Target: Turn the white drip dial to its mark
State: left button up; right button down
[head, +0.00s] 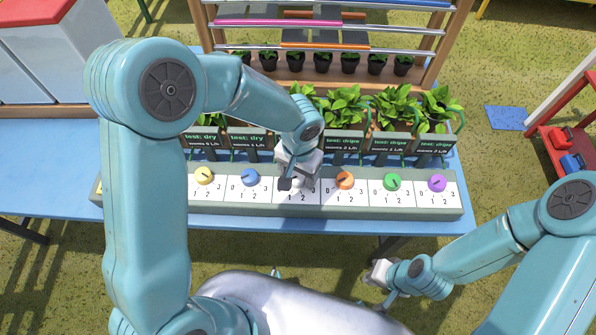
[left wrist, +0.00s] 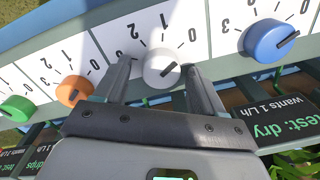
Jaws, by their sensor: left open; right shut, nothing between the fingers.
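The white dial (left wrist: 160,70) sits on the long panel, between the blue and orange dials. In the left wrist view its dark pointer slants toward the 0 side of its scale. My left gripper (head: 291,181) is open over it, with one finger on each side of the dial. I cannot tell whether the fingers touch it. In the head view the gripper hides most of the dial. The sign behind the white dial is hidden too. My right gripper (head: 379,283) is shut and empty, in front of the table.
The panel (head: 440,213) also carries yellow (head: 204,176), blue (head: 250,177), orange (head: 345,180), green (head: 392,181) and purple (head: 437,183) dials. Signs and leafy plants (head: 345,104) stand behind it. A rack with small pots (head: 320,63) is further back. The blue table (head: 50,170) is clear at left.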

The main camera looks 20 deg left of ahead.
pick_arm(q)
jog(key=shift+s, duration=0.15)
jog(key=shift+w, duration=0.2)
jog(key=c, duration=0.8)
jog(key=shift+c, duration=1.3)
jog(key=shift+f+n+b, duration=0.2)
jog(key=shift+n+b, duration=0.3)
jog(key=shift+b, duration=0.4)
jog(key=n+b, duration=0.2)
jog(key=shift+b, duration=0.4)
jog(key=shift+n+b, duration=1)
jog(key=shift+n, duration=0.2)
jog(key=shift+a+r+n+b, duration=0.1)
jog(key=shift+r+n+b, duration=0.1)
jog(key=shift+n+b, duration=0.75)
jog(key=shift+n, duration=0.35)
